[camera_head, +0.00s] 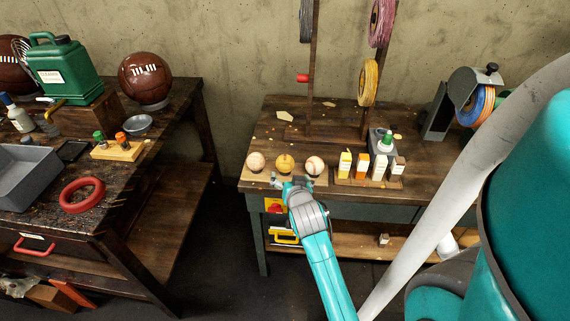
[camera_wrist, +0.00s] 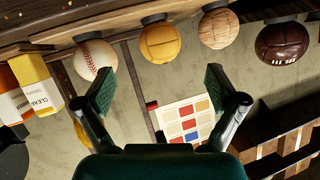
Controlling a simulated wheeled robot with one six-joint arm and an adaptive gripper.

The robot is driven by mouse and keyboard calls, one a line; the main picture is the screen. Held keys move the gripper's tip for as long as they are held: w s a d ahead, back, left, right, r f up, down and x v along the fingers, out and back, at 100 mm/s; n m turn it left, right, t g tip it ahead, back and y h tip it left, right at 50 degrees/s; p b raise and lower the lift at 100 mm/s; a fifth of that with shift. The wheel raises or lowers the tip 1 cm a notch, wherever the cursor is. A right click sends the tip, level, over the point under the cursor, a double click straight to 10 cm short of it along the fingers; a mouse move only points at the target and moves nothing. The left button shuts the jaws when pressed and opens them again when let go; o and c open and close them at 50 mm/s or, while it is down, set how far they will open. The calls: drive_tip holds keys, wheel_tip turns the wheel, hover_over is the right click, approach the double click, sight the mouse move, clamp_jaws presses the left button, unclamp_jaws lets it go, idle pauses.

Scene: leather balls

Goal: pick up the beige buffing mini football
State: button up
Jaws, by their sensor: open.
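The beige mini football (camera_head: 256,162) is the leftmost of three small balls in a row near the front edge of the right bench. In the wrist view, which looks upside down, the paneled beige ball (camera_wrist: 218,30) is right of the yellow ball. My gripper (camera_head: 293,181) is open and empty, in front of the row, nearest the yellow ball and the baseball. In the wrist view the gripper's (camera_wrist: 157,86) two pads stand wide apart, with no ball between them. The right pad is closest to the beige ball, with a gap visible.
The yellow ball (camera_head: 285,164) and the baseball (camera_head: 315,165) sit right of the beige ball. Several small boxes (camera_head: 362,166) and a green-capped bottle (camera_head: 382,142) stand further right. A rack with tape rolls (camera_head: 368,83) rises behind. The left bench (camera_head: 150,190) is across a gap.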

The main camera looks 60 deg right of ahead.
sight(287, 168)
drive_tip(key=x, duration=1)
drive_tip(key=shift+d+r, duration=0.1)
drive_tip(key=shift+c, duration=0.2)
drive_tip(key=c, duration=1.1)
drive_tip(key=shift+o, duration=0.2)
